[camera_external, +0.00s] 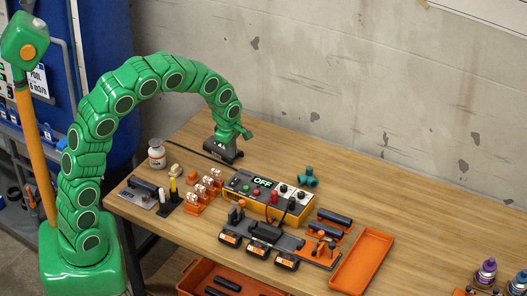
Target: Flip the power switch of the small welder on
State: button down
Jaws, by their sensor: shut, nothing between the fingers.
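The small welder (243,192) is an orange and dark box with a sloped top panel, in the middle of the table. Its display (263,182) reads OFF in green. Its panel bears small coloured buttons and dark and white knobs; which one is the power switch is too small to tell. My gripper (220,160) is dark, points down and is shut with nothing in it. It appears behind and left of the welder, apart from it. Its fingertips are small and hard to make out.
Orange-and-black blocks (258,250) lie in front of the welder. A shallow orange tray (362,262) lies at the front right. A teal fitting (308,177) sits behind.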

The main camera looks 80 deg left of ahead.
aim_at(236, 179)
jog(key=f, duration=0.7)
jog(key=w+a+f, duration=0.1)
jog(key=f, duration=0.3)
jog(key=shift+w+a+f, duration=0.1)
jog(key=shift+w+a, duration=0.05)
